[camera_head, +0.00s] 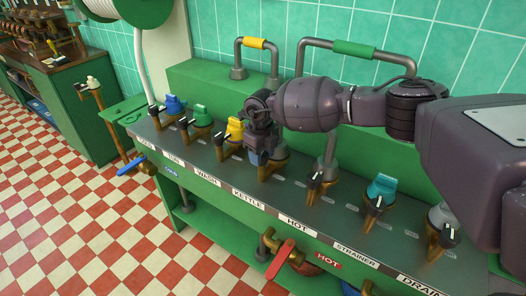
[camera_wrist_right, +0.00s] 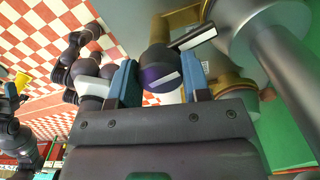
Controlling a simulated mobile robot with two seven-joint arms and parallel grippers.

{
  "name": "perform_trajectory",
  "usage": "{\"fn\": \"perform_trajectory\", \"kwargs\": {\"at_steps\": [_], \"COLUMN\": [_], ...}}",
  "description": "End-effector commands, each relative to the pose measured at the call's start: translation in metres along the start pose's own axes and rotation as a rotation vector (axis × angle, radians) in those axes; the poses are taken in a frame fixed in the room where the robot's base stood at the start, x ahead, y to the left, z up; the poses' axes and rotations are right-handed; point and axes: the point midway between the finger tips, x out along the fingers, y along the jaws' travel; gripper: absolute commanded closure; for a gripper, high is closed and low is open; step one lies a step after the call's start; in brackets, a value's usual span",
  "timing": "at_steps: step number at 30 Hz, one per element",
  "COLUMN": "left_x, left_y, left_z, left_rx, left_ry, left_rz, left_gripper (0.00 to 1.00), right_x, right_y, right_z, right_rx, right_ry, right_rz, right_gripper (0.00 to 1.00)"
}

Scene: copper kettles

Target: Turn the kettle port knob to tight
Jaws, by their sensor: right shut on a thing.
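The kettle port (camera_head: 266,171) is a brass fitting on the dark bench top, behind the white KETTLE label (camera_head: 248,198). My right gripper (camera_head: 257,150) reaches down over it from the right and covers most of its knob in the head view. In the right wrist view the gripper's two blue fingertips (camera_wrist_right: 159,85) stand on either side of a dark round knob (camera_wrist_right: 158,72) with a white stripe. The gripper is shut on this knob. The knob's setting marks cannot be read.
Neighbouring ports carry a yellow knob (camera_head: 235,128), a green knob (camera_head: 200,115) and a blue knob (camera_head: 173,104) to the left. Pipes with yellow (camera_head: 254,43) and green (camera_head: 353,49) sleeves rise behind.

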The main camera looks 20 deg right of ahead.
Motion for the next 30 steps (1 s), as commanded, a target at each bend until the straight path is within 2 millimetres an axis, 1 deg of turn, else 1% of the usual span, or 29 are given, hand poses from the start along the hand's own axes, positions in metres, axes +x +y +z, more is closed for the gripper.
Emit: {"fn": "perform_trajectory", "kwargs": {"at_steps": [1, 6, 12, 20, 30], "left_x": [-0.002, -0.005, -0.009, -0.012, -0.011], "left_y": [-0.001, -0.002, -0.003, -0.004, -0.004], "left_z": [-0.005, -0.008, -0.009, 0.001, -0.004], "left_rx": [0.000, 0.000, -0.001, -0.002, -0.001], "left_ry": [0.005, 0.005, 0.006, -0.014, -0.004], "left_rz": [-0.001, -0.002, -0.004, -0.007, -0.006], "left_gripper": [0.30, 0.30, 0.30, 0.30, 0.30], "right_x": [-0.005, -0.004, -0.003, -0.001, -0.001], "right_y": [0.001, 0.001, 0.000, 0.000, 0.000], "right_z": [0.001, 0.001, 0.001, 0.001, 0.001], "right_rx": [0.034, 0.140, 0.220, 0.260, 0.262], "right_ry": [-0.005, -0.003, -0.003, -0.002, -0.002], "right_rz": [-0.001, -0.001, -0.001, 0.000, 0.000], "right_gripper": [0.80, 0.80, 0.80, 0.80, 0.80]}}
